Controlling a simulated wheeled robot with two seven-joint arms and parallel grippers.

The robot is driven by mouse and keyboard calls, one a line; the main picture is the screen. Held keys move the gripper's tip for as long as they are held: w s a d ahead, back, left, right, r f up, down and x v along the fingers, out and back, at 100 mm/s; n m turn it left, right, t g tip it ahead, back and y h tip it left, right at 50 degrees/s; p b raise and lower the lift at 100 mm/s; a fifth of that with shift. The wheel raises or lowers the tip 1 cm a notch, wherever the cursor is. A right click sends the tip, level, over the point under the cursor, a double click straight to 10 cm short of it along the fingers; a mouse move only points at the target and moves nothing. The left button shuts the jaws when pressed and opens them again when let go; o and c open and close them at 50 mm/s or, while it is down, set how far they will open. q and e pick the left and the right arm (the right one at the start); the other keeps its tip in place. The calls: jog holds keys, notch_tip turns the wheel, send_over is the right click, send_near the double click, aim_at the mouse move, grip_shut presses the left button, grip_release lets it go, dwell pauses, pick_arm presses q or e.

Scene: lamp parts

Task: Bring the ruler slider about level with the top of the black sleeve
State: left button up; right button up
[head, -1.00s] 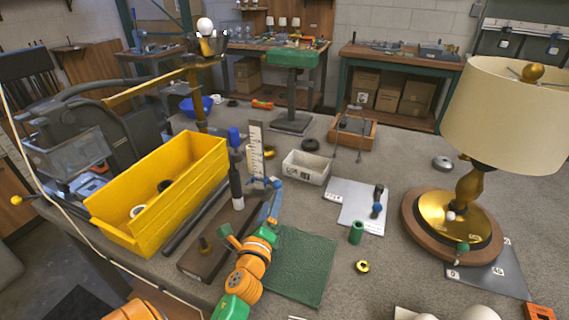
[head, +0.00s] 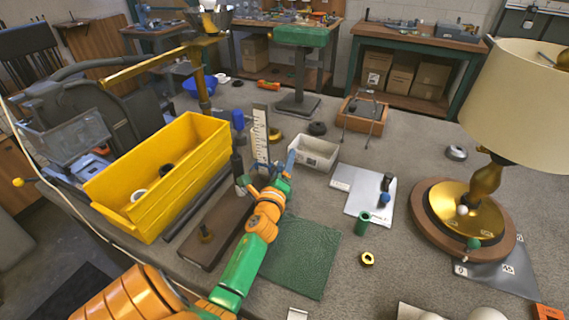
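The white ruler (head: 260,132) stands upright behind a dark base block (head: 205,228). The small blue slider (head: 263,165) is low on the ruler, partly hidden by my gripper. To its left stands a post with a blue top (head: 238,119) and the black sleeve (head: 238,145) below it. The slider appears lower than the sleeve's top. My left gripper (head: 266,168) is at the ruler's lower part, its fingers apart on either side of the slider. I cannot tell whether they touch it. My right gripper is not in view.
A yellow bin (head: 160,190) stands left of the base block. A white tray (head: 314,152) is close on the right. A green mat (head: 300,255) lies beside my arm. The brass lamp (head: 466,207) stands far right.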

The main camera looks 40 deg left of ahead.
pick_arm(q)
grip_shut()
dwell(1.2)
